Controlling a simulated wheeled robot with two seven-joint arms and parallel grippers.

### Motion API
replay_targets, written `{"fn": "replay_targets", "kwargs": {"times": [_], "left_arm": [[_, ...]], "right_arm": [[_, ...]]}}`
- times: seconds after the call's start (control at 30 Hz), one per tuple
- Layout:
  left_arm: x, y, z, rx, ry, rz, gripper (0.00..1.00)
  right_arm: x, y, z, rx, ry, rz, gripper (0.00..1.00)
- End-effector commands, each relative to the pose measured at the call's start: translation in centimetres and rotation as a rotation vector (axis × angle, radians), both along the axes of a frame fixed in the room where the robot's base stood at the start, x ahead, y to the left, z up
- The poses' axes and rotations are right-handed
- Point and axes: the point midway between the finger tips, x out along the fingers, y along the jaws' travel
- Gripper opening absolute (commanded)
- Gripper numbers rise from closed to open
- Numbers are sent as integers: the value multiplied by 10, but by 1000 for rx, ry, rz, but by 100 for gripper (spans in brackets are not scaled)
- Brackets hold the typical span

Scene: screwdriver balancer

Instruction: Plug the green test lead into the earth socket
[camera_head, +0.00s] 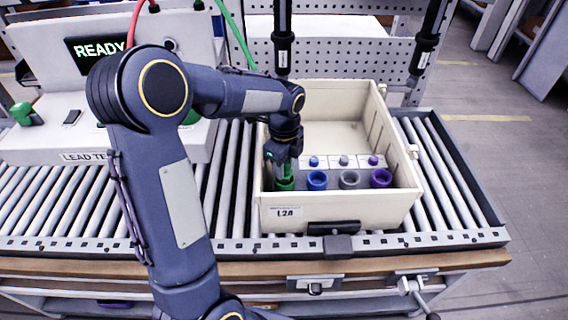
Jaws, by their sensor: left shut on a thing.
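My left gripper (284,163) points down inside the cream crate at its front left, shut on the green plug of the green test lead (240,40). The lead's cable shows at the top, running down behind my left arm. The green socket (285,184), which looks like the earth socket, is the leftmost of the row in the crate. The gripper is directly above it. The plug is mostly hidden by the fingers, and I cannot tell how deep it sits in the socket. My right gripper is not in view.
The cream crate (392,203) sits on a roller conveyor (448,190). Blue (317,180), grey (349,179) and purple (381,178) sockets stand beside the green one. A tester with a READY display (95,47) stands at left, partly behind my arm. Dark posts hang behind the crate.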

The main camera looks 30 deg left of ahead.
Motion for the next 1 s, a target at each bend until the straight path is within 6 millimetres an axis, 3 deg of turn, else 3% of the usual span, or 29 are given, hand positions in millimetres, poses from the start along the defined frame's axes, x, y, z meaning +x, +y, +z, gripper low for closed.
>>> {"fn": "replay_targets", "kwargs": {"times": [0.97, 1.0], "left_arm": [[0, 0, -19, 0, 0, 0, 4], [0, 0, -19, 0, 0, 0, 29]], "right_arm": [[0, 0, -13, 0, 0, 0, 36], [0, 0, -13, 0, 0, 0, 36]]}}
